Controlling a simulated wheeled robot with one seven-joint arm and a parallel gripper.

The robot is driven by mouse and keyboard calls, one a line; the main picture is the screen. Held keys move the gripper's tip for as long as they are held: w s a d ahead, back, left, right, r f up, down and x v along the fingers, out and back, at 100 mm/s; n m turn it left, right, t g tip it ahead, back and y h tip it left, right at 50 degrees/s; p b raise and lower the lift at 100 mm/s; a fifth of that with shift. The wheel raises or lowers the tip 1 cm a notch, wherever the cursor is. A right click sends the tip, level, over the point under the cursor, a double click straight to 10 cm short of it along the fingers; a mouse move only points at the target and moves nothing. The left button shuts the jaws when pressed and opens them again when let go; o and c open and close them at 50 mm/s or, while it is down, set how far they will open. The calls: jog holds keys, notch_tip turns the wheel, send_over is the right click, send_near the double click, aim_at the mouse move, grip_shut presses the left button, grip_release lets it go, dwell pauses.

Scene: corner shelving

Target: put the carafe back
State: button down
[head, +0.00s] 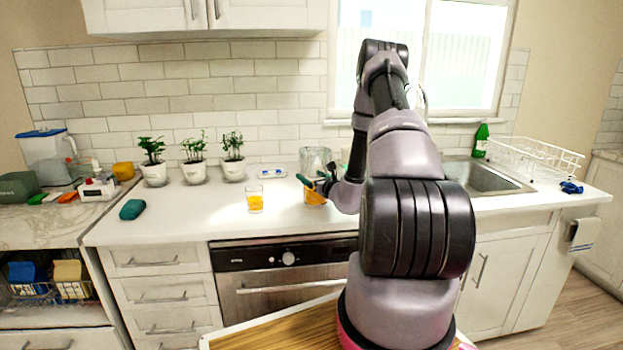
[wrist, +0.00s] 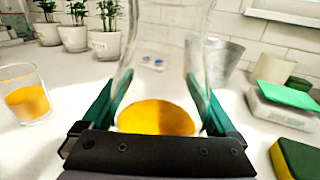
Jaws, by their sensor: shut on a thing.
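The carafe (wrist: 155,118) is clear glass with orange juice in its bottom, upright between my green fingers in the wrist view. My gripper (wrist: 157,108) is shut on it. In the head view the carafe (head: 314,197) shows at the counter's middle, partly hidden by my gripper (head: 318,184) and arm. I cannot tell whether its base touches the counter. A glass of orange juice (head: 254,203) stands on the counter to its left; it also shows in the wrist view (wrist: 26,100).
Several potted plants (head: 194,170) stand along the back wall. A grey container (wrist: 222,62), a scale with a green top (wrist: 285,104) and a sponge (wrist: 297,158) are to the carafe's right. The sink (head: 485,176) and a dish rack (head: 535,158) are further right. The front-left counter is mostly clear.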

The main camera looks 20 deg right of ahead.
jog(key=shift+f, duration=0.2)
grip_release()
jog(key=shift+f, duration=0.1)
jog(key=shift+s, duration=0.25)
jog(key=s, duration=0.3)
jog(key=s+d, duration=0.1)
jog(key=s, duration=0.7)
jog(key=shift+s+d, duration=0.2)
jog(key=shift+s, duration=0.05)
jog(key=shift+s, duration=0.1)
